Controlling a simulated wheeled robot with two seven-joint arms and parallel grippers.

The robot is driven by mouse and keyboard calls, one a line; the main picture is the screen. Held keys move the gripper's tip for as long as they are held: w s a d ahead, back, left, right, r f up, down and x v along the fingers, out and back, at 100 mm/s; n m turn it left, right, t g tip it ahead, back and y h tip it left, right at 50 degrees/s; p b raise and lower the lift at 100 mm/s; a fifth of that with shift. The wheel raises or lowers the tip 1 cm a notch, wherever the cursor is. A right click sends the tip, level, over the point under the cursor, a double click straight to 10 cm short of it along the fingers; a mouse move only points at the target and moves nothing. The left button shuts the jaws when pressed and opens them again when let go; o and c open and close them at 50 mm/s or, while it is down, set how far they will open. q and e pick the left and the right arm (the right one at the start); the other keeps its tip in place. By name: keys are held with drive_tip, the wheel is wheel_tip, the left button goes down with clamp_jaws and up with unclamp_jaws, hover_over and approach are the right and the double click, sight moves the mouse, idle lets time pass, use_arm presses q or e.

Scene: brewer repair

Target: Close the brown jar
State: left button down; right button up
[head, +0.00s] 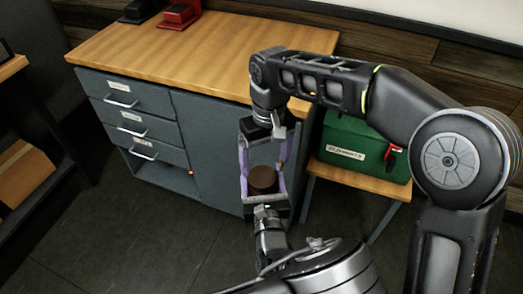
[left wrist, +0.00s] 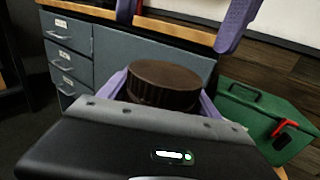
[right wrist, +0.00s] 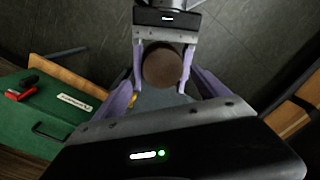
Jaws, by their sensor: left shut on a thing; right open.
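The brown jar (head: 263,179) is held upright in the air in front of the desk. Its round, dark brown ribbed top shows in the left wrist view (left wrist: 165,82) and from above in the right wrist view (right wrist: 162,66). The jar's lower body is hidden, and I cannot tell how tightly the lid sits. My left gripper (head: 263,192) is shut on the jar from below, with purple fingers on both sides. My right gripper (head: 262,155) is open above it, pointing down. Its fingers are spread on either side of the top, apart from it.
A wooden-topped desk (head: 190,50) with grey drawers (head: 130,118) stands behind. A red and black device (head: 180,14) sits on its far edge. A green case (head: 362,150) with a red latch rests on a low wooden stand (head: 358,182) to the right. The floor at lower left is clear.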

drive_tip(key=n, duration=0.3)
drive_tip(key=r+n, duration=0.1)
drive_tip(key=n, duration=0.1)
drive_tip(key=shift+a+n, duration=0.15)
drive_tip(key=shift+n, duration=0.25)
drive_tip(key=n, duration=0.3)
drive_tip(key=shift+a+r, duration=0.1)
drive_tip(key=shift+r, duration=0.1)
drive_tip(key=n, duration=0.2)
drive_tip(key=r+n, duration=0.1)
drive_tip(key=n, duration=0.2)
drive_tip(key=shift+s+a, duration=0.15)
drive_tip(key=shift+a, duration=0.05)
drive_tip(key=n, duration=0.6)
drive_tip(key=shift+s+a+r, duration=0.15)
drive_tip(key=shift+a+r, duration=0.1)
drive_tip(key=shift+r, duration=0.15)
drive_tip(key=shift+n, duration=1.1)
drive_tip(key=n, duration=0.4)
drive_tip(key=shift+d+n+h, duration=0.25)
drive_tip(key=shift+n+h, duration=0.05)
drive_tip(key=shift+n, duration=0.1)
